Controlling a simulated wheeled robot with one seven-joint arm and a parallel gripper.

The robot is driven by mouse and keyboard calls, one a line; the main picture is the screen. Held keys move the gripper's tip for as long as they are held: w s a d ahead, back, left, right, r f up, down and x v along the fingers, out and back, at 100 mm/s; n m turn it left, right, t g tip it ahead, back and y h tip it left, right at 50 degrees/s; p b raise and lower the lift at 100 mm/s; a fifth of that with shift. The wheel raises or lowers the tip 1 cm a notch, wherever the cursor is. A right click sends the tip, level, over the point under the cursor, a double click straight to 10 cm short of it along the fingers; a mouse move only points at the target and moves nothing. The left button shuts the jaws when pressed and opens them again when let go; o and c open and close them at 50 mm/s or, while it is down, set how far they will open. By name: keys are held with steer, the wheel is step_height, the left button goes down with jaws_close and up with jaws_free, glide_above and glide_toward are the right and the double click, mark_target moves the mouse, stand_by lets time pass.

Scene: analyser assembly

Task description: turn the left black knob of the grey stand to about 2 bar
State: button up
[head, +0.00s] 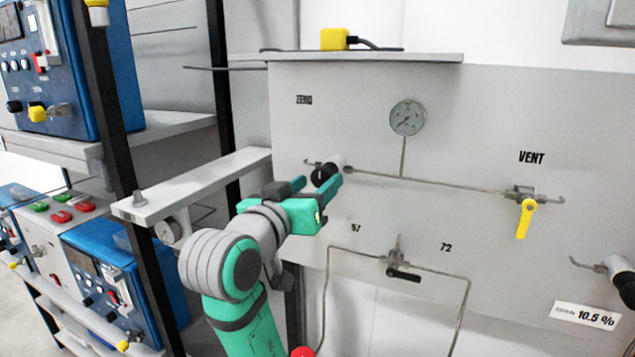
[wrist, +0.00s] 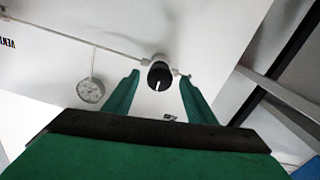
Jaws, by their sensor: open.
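The left black knob (head: 325,172) sits on the grey stand's panel (head: 330,95), at the left end of a thin pipe. In the wrist view the knob (wrist: 160,77) shows its face with a white pointer line. My gripper (head: 318,182) is open in front of the panel, with one finger on each side of the knob. In the wrist view my gripper (wrist: 159,76) shows gaps between both fingers and the knob. The round gauge (head: 406,118) stands above the pipe to the right; its reading is too small to tell. It also shows in the wrist view (wrist: 91,90).
A yellow vent handle (head: 526,218) is on the right of the panel. A black-levered valve (head: 403,275) sits below. Another black knob (head: 625,288) is at the right edge. A grey shelf arm (head: 200,183) juts out left of my arm, beside a rack with blue instruments (head: 110,280).

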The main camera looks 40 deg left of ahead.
steer(key=shift+w+a, duration=0.15)
steer(key=shift+w, duration=0.55)
steer(key=c, duration=1)
steer(key=shift+c, duration=0.2)
